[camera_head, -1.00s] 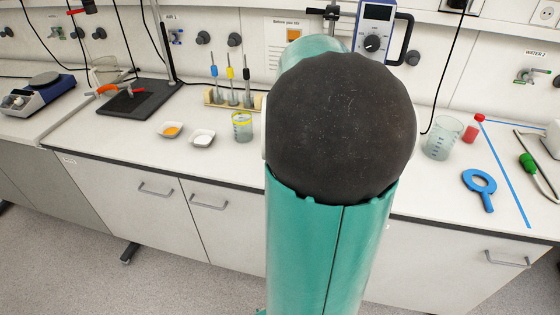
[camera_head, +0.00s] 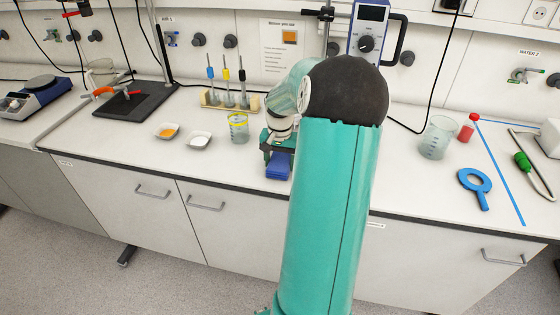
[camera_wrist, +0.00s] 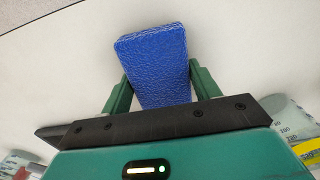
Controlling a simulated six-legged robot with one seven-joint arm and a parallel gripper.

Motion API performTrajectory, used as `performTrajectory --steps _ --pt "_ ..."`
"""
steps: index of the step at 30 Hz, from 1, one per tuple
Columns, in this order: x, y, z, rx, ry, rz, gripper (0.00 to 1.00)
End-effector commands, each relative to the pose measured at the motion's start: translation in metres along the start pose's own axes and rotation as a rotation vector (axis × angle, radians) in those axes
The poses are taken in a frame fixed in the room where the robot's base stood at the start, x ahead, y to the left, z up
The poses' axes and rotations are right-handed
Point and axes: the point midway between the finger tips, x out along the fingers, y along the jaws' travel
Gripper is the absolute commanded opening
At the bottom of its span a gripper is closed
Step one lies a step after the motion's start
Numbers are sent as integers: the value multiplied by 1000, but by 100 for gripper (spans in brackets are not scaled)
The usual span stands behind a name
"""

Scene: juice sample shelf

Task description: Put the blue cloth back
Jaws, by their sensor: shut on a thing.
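The blue cloth (camera_head: 278,166), a thick folded block with a crinkled surface, is at the front part of the white bench, just right of the yellow-banded beaker. My gripper (camera_head: 277,151) is shut on it. In the wrist view the cloth (camera_wrist: 158,68) sits between the two green fingers of my gripper (camera_wrist: 155,90) and sticks out past their tips. Pale bench top shows around it. I cannot tell whether the cloth touches the bench. My arm hides the bench to the right of the cloth.
A beaker with a yellow band (camera_head: 239,128) stands close left of my gripper, with two small dishes (camera_head: 199,140) farther left. A rack of pipettes (camera_head: 228,99) is behind. At right are an empty beaker (camera_head: 437,138), a red-capped bottle (camera_head: 467,128), a blue ring tool (camera_head: 474,187) and a blue line (camera_head: 500,172).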

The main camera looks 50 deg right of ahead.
Motion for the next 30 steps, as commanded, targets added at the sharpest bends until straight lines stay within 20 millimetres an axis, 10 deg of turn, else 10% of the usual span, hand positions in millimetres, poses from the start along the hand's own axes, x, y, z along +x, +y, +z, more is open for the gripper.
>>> performTrajectory --steps 10,11,14,30 --pt "4 0 0 -1 0 0 40" --pt "3 0 0 0 1 0 67" --pt "3 0 0 0 1 0 83" --pt "-29 0 0 0 5 1 83"
